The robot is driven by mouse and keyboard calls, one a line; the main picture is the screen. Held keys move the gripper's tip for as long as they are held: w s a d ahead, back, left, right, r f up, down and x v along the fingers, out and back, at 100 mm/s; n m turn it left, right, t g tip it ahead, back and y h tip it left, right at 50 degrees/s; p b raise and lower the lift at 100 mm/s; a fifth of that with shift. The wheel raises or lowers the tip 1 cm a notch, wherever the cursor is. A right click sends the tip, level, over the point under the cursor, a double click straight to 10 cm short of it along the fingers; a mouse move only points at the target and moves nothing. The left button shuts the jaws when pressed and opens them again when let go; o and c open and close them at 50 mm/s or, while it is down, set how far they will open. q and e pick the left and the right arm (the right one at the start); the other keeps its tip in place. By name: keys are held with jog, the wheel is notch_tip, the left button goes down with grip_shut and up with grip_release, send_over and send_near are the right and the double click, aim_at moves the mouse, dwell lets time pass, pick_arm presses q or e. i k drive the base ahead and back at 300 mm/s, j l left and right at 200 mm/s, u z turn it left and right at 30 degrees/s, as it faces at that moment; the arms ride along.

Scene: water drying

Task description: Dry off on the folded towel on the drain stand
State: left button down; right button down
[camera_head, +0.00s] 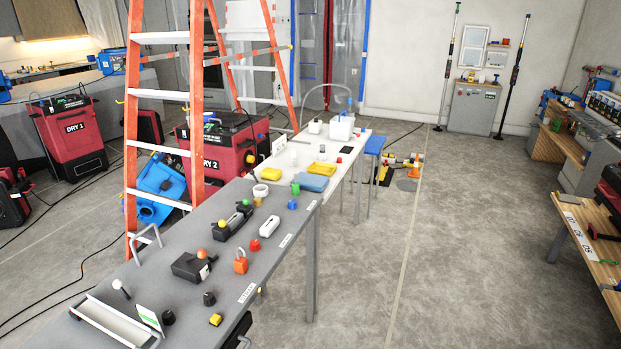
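A folded blue cloth (313,183) that looks like a towel lies flat on the white table section (345,163). A blue and yellow folded piece (322,169) lies just behind it, and yellow sponge-like pieces (265,174) lie to its left. I cannot tell which part is the drain stand; a small stand with a blue top (375,145) is beside the table's right edge. Neither of my grippers is in view.
A grey table (262,258) with many small tools and colored parts runs toward me. An orange ladder (197,100) and red dryers (222,150) stand on the left. The floor (470,250) at right is clear.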

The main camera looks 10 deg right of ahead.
aim_at(317, 184)
jog(key=i+l+z, duration=0.45)
jog(key=i, duration=0.75)
jog(key=i+z, duration=0.4)
jog(key=i, duration=0.8)
